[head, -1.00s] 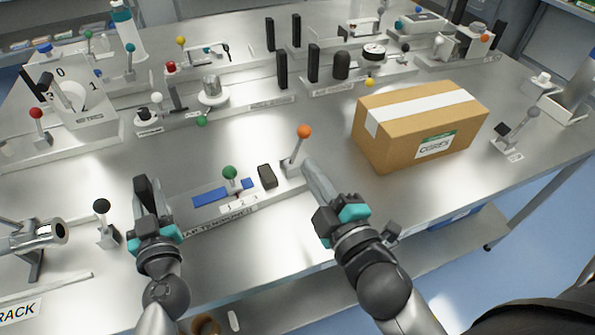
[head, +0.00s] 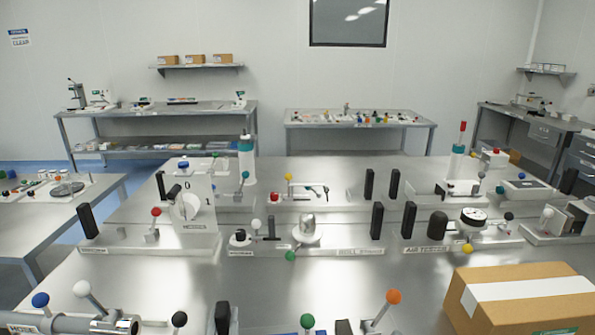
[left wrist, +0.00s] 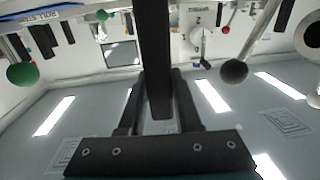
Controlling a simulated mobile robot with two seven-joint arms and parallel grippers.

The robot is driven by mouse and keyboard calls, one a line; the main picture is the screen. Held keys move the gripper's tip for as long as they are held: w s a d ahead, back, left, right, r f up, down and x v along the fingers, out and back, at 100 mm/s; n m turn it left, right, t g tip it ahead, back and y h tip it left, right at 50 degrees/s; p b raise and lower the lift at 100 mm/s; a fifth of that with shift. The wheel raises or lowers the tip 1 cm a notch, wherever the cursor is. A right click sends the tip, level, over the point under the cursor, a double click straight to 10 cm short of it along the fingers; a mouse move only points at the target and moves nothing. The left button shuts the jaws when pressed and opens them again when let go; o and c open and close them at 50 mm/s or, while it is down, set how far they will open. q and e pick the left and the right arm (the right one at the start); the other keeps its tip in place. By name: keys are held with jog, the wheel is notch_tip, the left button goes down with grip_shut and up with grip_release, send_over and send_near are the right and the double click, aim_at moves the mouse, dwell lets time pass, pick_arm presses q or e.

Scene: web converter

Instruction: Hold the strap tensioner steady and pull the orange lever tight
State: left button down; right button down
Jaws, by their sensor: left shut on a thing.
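The orange lever (head: 393,297) shows at the bottom edge of the head view, its shaft leaning up to the right toward the orange ball. The rest of the strap tensioner is cut off below, except the top of a black upright handle (head: 222,318) at its left end, a green ball knob (head: 307,321) and a black block (head: 343,327). In the left wrist view my left gripper (left wrist: 160,100) is shut on the black handle (left wrist: 155,45); the green knob (left wrist: 22,75) shows at the left. My right gripper is in neither view.
A cardboard box (head: 520,302) stands right of the orange lever. Fixtures with a black ball knob (head: 179,319) and a metal cylinder (head: 126,324) sit to the left. A row of fixtures lies behind, including a dial panel (head: 190,207). Bare table lies between.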

pick_arm(q)
jog(key=shift+s+f, duration=0.1)
jog(key=shift+f, duration=0.15)
jog(key=c, duration=0.9)
grip_release()
jog(key=shift+c, duration=0.2)
jog(key=o, duration=0.4)
jog(key=shift+r, duration=0.25)
jog(key=s, duration=0.8)
jog(key=s+d, duration=0.1)
jog(key=s, duration=0.3)
jog(key=shift+d, duration=0.1)
jog(key=shift+w, duration=0.1)
